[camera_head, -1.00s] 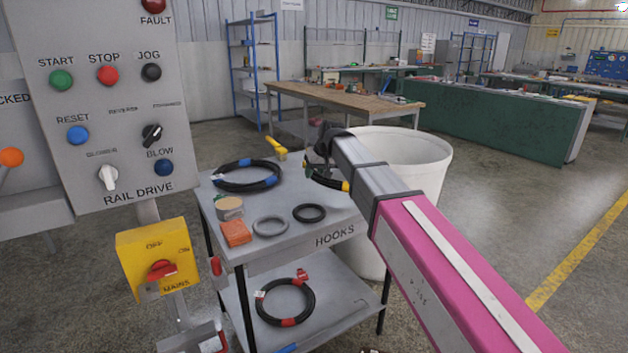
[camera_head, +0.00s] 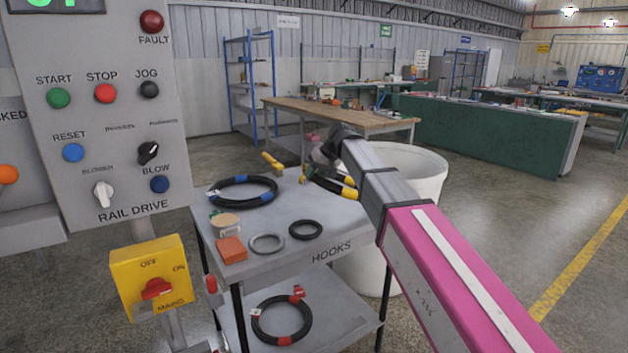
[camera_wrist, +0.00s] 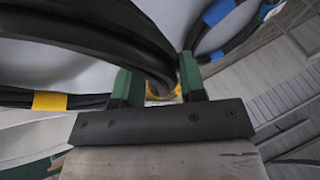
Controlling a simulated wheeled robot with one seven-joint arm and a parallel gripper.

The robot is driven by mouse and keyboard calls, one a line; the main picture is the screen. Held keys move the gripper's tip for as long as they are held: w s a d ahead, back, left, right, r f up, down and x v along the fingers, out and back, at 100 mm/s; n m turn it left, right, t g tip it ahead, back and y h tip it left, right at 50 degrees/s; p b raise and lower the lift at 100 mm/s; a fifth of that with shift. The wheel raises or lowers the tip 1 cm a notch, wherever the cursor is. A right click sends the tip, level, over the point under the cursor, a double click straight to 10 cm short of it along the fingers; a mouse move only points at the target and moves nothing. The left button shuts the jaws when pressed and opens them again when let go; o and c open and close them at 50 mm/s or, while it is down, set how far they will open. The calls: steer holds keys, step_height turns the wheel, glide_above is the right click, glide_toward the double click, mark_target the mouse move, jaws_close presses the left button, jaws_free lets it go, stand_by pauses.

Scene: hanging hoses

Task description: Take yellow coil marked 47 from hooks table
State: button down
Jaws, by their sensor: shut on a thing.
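The yellow-banded black coil (camera_head: 328,185) is at the back right of the HOOKS table (camera_head: 283,208), partly hidden behind my arm. In the wrist view its thick black hose (camera_wrist: 95,28) runs between the two green fingers of my gripper (camera_wrist: 158,82), which is shut on it. A yellow band (camera_wrist: 50,101) shows at the left there. I cannot read a number 47 on it. In the head view my gripper's fingers are hidden by the arm. I cannot tell whether the coil is clear of the tabletop.
A blue-banded coil (camera_head: 243,191) lies at the table's left, with an orange block (camera_head: 232,249), a grey ring (camera_head: 267,243) and a black ring (camera_head: 306,230) in front. A red-banded coil (camera_head: 281,336) lies on the lower shelf. A white bin (camera_head: 420,175) stands behind my arm.

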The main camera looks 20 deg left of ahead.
steer(key=w+d+r+g+y, duration=0.2)
steer(key=w+d+r, duration=0.1)
steer(key=r, duration=0.5)
steer(key=w+d+r+m+g+y, duration=0.1)
steer(key=w+d+r+y, duration=0.1)
steer(key=r, duration=0.6)
steer(key=shift+w+d+r+g+y, duration=0.15)
steer(key=shift+w+d+g+y, duration=0.3)
steer(key=shift+d, duration=0.2)
stand_by(1.4)
stand_by(0.9)
